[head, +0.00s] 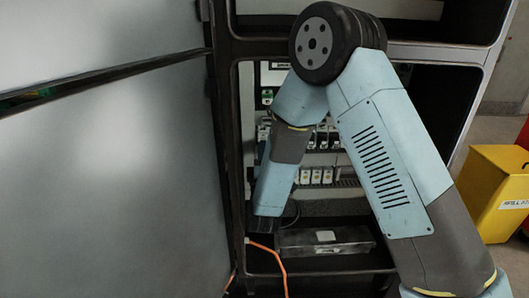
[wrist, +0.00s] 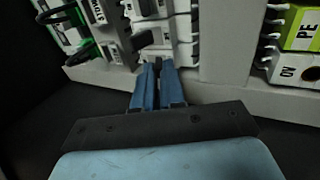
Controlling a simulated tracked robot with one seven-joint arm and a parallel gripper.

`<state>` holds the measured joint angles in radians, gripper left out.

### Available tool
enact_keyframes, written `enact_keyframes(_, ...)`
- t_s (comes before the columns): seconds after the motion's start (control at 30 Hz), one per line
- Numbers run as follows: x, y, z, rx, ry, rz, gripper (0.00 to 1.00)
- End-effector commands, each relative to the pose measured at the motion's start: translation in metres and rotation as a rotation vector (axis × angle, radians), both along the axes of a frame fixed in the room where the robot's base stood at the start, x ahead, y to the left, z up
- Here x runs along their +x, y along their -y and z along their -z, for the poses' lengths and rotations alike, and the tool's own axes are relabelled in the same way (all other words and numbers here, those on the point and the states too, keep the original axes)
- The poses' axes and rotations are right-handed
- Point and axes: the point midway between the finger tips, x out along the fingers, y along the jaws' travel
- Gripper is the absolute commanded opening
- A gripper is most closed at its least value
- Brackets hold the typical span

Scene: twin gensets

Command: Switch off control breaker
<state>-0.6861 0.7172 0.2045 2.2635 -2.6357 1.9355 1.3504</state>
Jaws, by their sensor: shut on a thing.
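In the wrist view, my gripper (wrist: 158,66) has its two blue fingers close together at the lower front of a white breaker module (wrist: 172,53), which I take as the control breaker. The fingers are shut on a part of it; the gripped part is mostly hidden between the tips. A dark lever (wrist: 143,39) shows just above and left of the fingertips. In the head view, my arm reaches into the open cabinet, and its fingers cannot be seen. White modules (head: 316,176) in a row show there behind the arm; I cannot tell which one is gripped.
Green wires and grey modules (wrist: 112,45) stand left of the fingers; PE and 0V terminals (wrist: 296,68) are on the right. An open grey door (head: 110,170) flanks the cabinet. A grey box (head: 340,242) and orange cable (head: 272,256) lie low. A yellow bin (head: 490,195) stands right.

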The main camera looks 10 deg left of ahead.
Motion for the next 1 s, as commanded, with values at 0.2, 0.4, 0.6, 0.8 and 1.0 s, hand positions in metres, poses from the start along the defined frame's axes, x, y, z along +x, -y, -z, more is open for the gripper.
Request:
enact_keyframes(0.2, 0.0008, 0.0004, 0.0036, -0.002, 0.007, 0.0, 0.0)
enact_keyframes(0.4, 0.0008, 0.0003, 0.0039, -0.002, 0.006, 0.0, 0.0)
enact_keyframes(0.6, 0.0008, 0.0002, 0.0036, -0.002, 0.007, 0.0, 0.21)
enact_keyframes(0.8, 0.0006, 0.0, 0.0024, 0.0, 0.009, 0.001, 0.35)
enact_keyframes(1.0, -0.0003, -0.0001, 0.0021, 0.001, 0.01, 0.0, 0.35)
